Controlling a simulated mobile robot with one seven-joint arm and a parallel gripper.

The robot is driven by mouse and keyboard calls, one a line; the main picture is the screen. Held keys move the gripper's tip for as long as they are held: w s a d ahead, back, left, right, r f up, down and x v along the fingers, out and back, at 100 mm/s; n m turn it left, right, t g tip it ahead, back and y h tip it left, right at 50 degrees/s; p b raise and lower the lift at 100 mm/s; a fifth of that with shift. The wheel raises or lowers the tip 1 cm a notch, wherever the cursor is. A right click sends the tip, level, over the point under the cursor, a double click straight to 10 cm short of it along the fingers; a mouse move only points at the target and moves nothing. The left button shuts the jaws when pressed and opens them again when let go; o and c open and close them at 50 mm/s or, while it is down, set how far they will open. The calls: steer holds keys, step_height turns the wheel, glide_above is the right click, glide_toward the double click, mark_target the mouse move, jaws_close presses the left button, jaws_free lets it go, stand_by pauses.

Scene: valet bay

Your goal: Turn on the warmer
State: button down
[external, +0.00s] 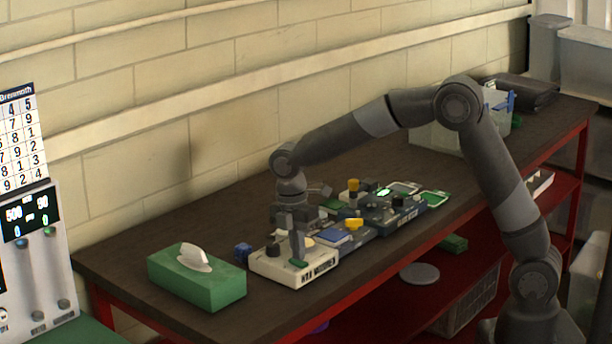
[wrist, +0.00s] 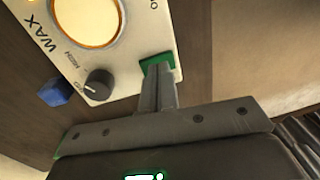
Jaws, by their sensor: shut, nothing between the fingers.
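The warmer (external: 283,271) is a white box with "WAX" lettering, on the dark bench. It fills the upper part of the wrist view (wrist: 137,30). There it shows a round well (wrist: 88,18) with an orange-glowing rim, a dark knob (wrist: 99,83) and a green switch (wrist: 158,61). A small amber light shows at the top left edge. My gripper (external: 298,262) is shut and empty, pointing down at the green switch. In the wrist view its fingertips (wrist: 156,72) overlap the switch and partly hide it; they look in contact or nearly so.
A green tissue box (external: 198,281) stands left of the warmer, with a small blue block (external: 243,252) between them. Devices, cards and a yellow item (external: 353,224) crowd the right side. The wall (external: 150,130) runs behind the bench. A clear bin (external: 440,137) stands farther back.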

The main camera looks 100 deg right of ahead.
mark_target(303, 263)
step_height(303, 263, up, 14)
steer(key=s+a, duration=0.1)
stand_by(0.4)
steer(key=shift+s+a+f, duration=0.1)
steer(key=s+a+r+m+t+h, duration=0.1)
steer(key=s+a+r+m+t, duration=0.3)
steer(key=s+a, duration=0.9)
steer(key=s+a+f+m+t, duration=0.1)
steer(key=s+a+f+m, duration=0.1)
steer(key=s+a, duration=0.2)
steer(key=s+a+f+m+t, duration=0.1)
steer(key=s+a+f+m, duration=0.1)
steer(key=s, duration=0.7)
steer(key=shift+a+f+m+t, duration=0.35)
steer(key=shift+a+m, duration=0.15)
steer(key=shift+a, duration=0.6)
